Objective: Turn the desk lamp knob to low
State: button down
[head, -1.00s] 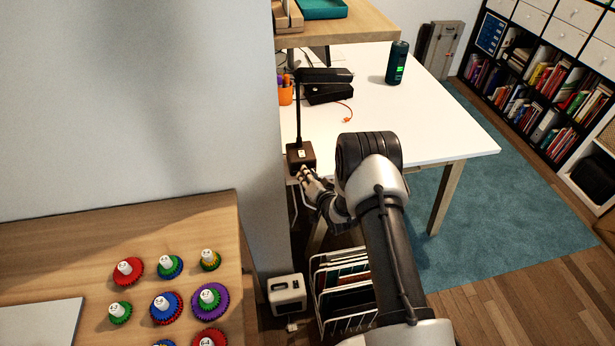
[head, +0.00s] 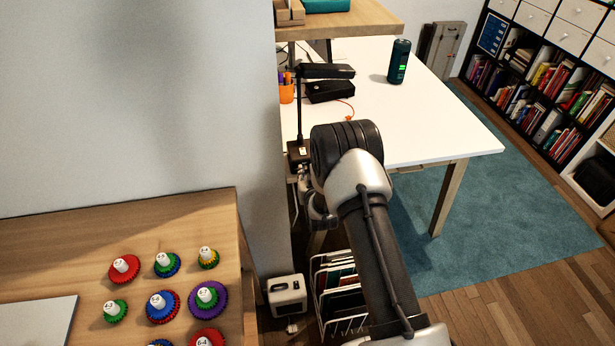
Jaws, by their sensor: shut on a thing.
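The desk lamp has a dark square base (head: 297,151) at the near left corner of the white desk, with a thin upright post and a flat black head (head: 327,71). My gripper (head: 304,174) is at the front of the base, partly hidden behind my arm's wrist. It is shut on the lamp's knob, as far as the view shows. The knob itself is covered by the fingers and wrist, so its setting cannot be read.
A white desk (head: 430,125) holds a dark bottle (head: 398,61), a black box (head: 330,91) and an orange pen cup (head: 286,93). A wire rack (head: 322,290) and small white box (head: 287,295) stand below. A wooden table (head: 60,240) with coloured gears is at left.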

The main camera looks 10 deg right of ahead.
jog(key=shift+a+n+h, duration=0.2)
jog(key=shift+n+h, duration=0.6)
jog(key=shift+n, duration=0.4)
jog(key=c, duration=1.4)
grip_release()
jog(key=shift+c, duration=0.2)
jog(key=v, duration=1.2)
